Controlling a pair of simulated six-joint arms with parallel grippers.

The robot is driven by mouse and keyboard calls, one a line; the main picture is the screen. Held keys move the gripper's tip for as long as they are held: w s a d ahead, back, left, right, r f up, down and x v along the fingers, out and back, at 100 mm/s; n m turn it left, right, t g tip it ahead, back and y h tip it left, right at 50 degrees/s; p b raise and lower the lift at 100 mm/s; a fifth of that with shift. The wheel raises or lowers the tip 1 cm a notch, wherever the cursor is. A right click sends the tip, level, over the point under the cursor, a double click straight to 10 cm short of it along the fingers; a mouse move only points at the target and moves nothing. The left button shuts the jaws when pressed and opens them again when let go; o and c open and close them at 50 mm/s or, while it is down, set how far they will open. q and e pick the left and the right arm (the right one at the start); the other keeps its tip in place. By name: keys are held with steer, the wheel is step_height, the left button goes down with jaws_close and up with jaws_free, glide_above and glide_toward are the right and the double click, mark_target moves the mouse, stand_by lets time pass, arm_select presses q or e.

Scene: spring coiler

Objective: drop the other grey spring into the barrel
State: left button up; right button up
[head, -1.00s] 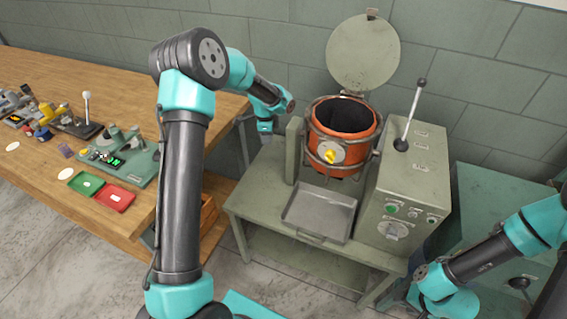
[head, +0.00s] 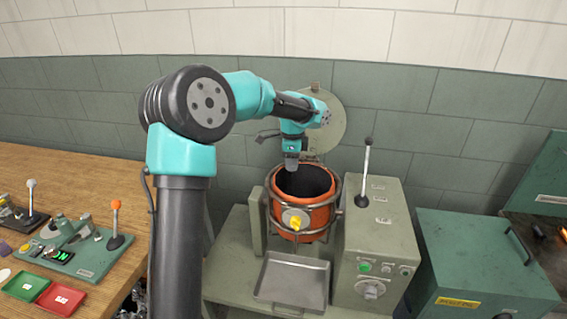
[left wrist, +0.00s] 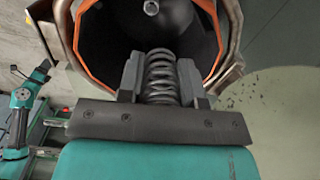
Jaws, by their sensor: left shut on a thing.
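The orange barrel (head: 318,216) stands open in its metal cradle on the green machine, its dark mouth facing up. My left gripper (head: 291,165) is above the barrel's mouth, toward its left rear side. In the left wrist view my left gripper (left wrist: 161,80) is shut on a grey coil spring (left wrist: 161,70), with one finger on each side of it. The barrel's orange rim and dark inside (left wrist: 205,45) show beyond the spring. A rounded dark grey shape with a bright round end lies inside the barrel. My right gripper is not in view.
The round lid (head: 330,125) stands raised behind the barrel. A lever (head: 366,165) rises from the control box (head: 375,245) at the right. A metal tray (head: 292,280) sits in front. Green (head: 24,284) and red (head: 60,299) trays lie on the wooden bench at the left.

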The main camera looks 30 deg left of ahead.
arm_select(q)
steer(key=shift+s+d+r+m, duration=0.1)
steer(key=shift+d+r+m, duration=0.1)
steer(key=shift+d, duration=0.45)
steer(key=shift+d+r+m, duration=0.1)
steer(key=shift+d+r, duration=0.05)
steer(key=shift+d, duration=0.45)
steer(key=shift+f, duration=0.1)
steer(key=shift+f, duration=2.95)
steer(key=o, duration=1)
steer(key=shift+r, duration=0.1)
step_height(320, 180, up, 17)
steer(key=shift+r, duration=0.15)
